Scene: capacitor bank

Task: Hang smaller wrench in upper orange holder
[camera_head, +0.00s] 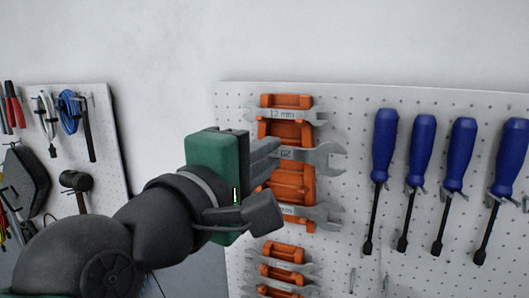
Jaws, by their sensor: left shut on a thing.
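The upper orange holder (290,131) hangs on the right pegboard, partly covered by my left gripper. A silver wrench marked 12 mm (282,115) lies across its top. A bigger-looking wrench (318,154) with an open jaw pointing right lies level across its middle; its left end is hidden at my gripper. Another wrench (312,212) lies across its lower part. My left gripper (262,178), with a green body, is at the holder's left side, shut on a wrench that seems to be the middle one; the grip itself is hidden. My right gripper is not in view.
A lower orange holder (282,262) with several wrenches hangs below. Several blue screwdrivers (422,150) hang to the right. A left pegboard holds a mallet (76,185), cables and pliers. Bare pegboard lies between the holder and the screwdrivers.

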